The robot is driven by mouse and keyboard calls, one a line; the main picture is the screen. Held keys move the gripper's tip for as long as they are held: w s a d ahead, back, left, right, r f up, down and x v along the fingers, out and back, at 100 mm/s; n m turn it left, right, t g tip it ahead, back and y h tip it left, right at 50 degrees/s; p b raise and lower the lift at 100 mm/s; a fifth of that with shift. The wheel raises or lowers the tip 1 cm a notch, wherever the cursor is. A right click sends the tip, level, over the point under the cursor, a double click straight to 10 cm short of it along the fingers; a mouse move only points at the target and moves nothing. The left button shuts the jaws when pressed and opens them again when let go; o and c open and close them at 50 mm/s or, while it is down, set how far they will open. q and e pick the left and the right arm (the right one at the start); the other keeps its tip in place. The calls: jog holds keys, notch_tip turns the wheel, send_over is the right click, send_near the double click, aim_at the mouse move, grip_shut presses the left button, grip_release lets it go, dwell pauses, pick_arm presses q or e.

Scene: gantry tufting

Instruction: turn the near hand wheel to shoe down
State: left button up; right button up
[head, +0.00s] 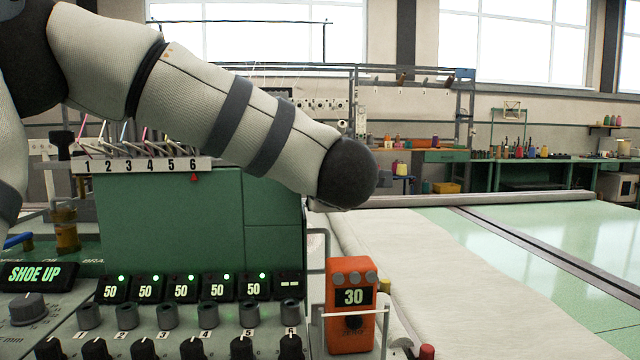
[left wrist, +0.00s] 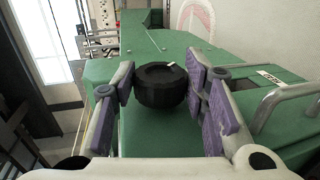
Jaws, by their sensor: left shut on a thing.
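The near hand wheel (left wrist: 160,92) is a black round knob with a small white mark on its top, on a green housing in the left wrist view. My left gripper (left wrist: 163,80) has its purple-padded fingers on either side of the wheel and is shut on it. In the head view my left arm crosses from the upper left and its gripper is hidden. The display (head: 37,275) at the left reads SHOE UP in green. My right gripper is in neither view.
A green console box (head: 272,215) stands below my arm, with several small displays and knobs in front. An orange unit (head: 352,330) reading 30 stands to its right. A grey rail (left wrist: 285,95) lies right of my gripper.

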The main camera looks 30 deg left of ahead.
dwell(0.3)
pick_arm(q)
jog(key=o, duration=1.2)
jog(key=v, duration=1.2)
